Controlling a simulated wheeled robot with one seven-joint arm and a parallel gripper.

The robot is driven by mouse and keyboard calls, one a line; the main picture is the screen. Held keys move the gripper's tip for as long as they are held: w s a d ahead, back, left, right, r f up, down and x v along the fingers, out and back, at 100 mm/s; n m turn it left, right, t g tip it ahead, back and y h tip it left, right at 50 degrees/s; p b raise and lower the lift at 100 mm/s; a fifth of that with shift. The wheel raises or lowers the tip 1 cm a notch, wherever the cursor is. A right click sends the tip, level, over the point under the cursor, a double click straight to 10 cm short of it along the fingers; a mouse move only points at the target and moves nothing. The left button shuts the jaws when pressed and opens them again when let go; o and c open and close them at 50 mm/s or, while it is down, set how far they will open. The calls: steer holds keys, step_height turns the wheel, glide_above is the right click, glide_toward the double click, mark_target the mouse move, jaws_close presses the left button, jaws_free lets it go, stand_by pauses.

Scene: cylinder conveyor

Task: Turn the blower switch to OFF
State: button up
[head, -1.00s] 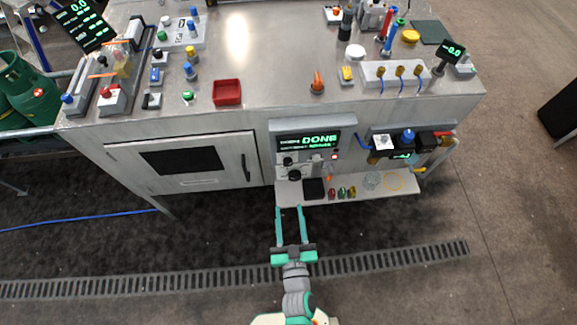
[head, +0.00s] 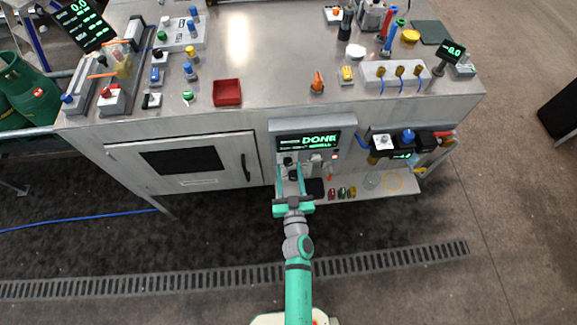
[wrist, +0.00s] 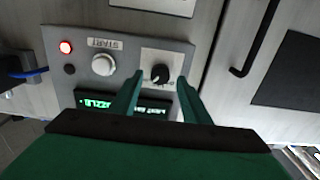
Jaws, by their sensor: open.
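A black rotary knob (wrist: 160,73) on a pale square plate sits on the grey control panel (wrist: 205,47) in the wrist view, where the panel appears upside down. The plate's markings are too small to read, and I cannot tell the knob's setting. My gripper (wrist: 161,80) is open, its two green fingers on either side of the knob in the picture; contact is not clear. In the head view, my gripper (head: 290,170) is in front of the panel's lower left part. A black knob (head: 287,161) shows by the fingertips there. My fingers hide part of the panel.
A white START button (wrist: 103,64) and a lit red lamp (wrist: 66,47) are beside the knob. A shelf (head: 355,191) with small items lies below right. A cabinet door with a handle (head: 246,167) is at left.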

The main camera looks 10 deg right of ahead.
steer(key=shift+w, duration=1.05)
steer(key=c, duration=1)
steer(key=shift+c, duration=0.2)
